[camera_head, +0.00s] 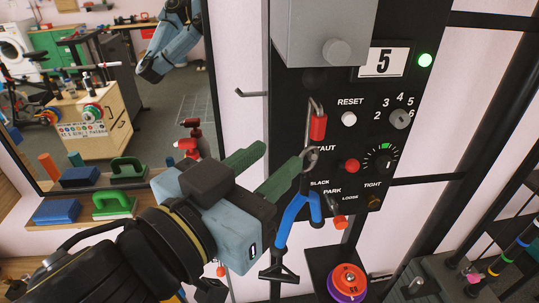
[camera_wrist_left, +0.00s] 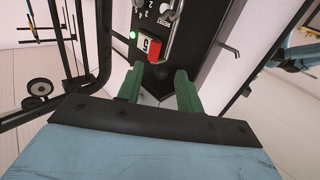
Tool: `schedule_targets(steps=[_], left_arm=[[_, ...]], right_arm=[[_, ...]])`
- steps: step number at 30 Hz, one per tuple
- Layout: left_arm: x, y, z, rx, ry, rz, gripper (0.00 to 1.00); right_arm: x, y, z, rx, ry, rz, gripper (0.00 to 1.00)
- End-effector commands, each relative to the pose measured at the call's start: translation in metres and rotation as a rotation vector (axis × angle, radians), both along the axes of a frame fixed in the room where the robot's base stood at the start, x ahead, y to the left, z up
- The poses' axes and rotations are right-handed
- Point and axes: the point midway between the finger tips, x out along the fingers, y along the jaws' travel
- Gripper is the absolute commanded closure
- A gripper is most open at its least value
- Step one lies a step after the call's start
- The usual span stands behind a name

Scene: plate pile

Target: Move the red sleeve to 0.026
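The red sleeve (camera_head: 318,127) sits on a thin metal rod on the black panel (camera_head: 335,95). In the left wrist view a red block that looks like the same sleeve (camera_wrist_left: 155,52) shows beyond the gap between my green fingers. My left gripper (camera_head: 285,155) is open, its two fingers apart and pointing at the panel. In the head view the sleeve is just up and right of the fingertips, and nothing is seen held. The right fingertip is close to a metal ring below the sleeve. My right gripper is not in view.
The panel carries a display reading 5 (camera_head: 384,62), a green light (camera_head: 424,60), a white reset button (camera_head: 349,119), a selector knob (camera_head: 399,118), a dial (camera_head: 381,160) and a red knob (camera_head: 351,166). A blue forked part (camera_head: 297,208) hangs below. A mirror stands at left.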

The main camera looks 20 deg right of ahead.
Motion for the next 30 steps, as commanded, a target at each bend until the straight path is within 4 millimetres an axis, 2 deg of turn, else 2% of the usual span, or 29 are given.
schedule_targets(steps=[2,5,23,30], left_arm=[[-0.008,0.000,0.004,0.000,-0.007,-0.015,0.64],[-0.008,-0.003,0.004,-0.002,-0.008,-0.019,0.64],[0.022,-0.052,0.004,-0.002,-0.010,-0.018,0.64],[0.034,-0.073,0.005,-0.003,-0.007,-0.018,0.64]], right_arm=[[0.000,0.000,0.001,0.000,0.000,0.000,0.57],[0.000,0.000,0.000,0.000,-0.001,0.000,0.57],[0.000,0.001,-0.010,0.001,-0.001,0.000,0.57],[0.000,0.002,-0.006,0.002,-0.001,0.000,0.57]])
